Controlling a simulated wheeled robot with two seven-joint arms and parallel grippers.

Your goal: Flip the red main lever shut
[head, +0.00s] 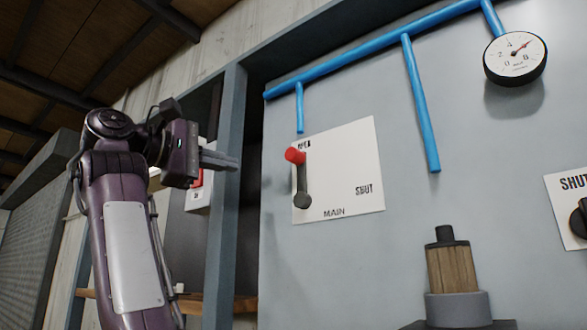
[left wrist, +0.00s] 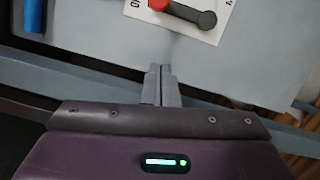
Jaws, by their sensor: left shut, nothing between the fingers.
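The main lever (head: 301,178) is a dark arm with a red knob (head: 295,155) at its top end. It stands upright on a white plate (head: 345,180) marked MAIN, with the knob by the upper label, partly covered, and SHUT printed at the right. My left gripper (head: 232,160) is shut and empty, to the left of the lever and apart from it. In the left wrist view the shut fingers (left wrist: 161,85) point toward the plate, with the lever (left wrist: 185,12) and its red knob beyond them at the top. My right gripper is not in view.
Blue pipes (head: 420,105) run above and to the right of the plate. A gauge (head: 515,58) hangs at the upper right. A wooden-sided cylinder (head: 451,268) stands below right. A grey post (head: 226,190) rises behind my left gripper. The panel around the plate is flat.

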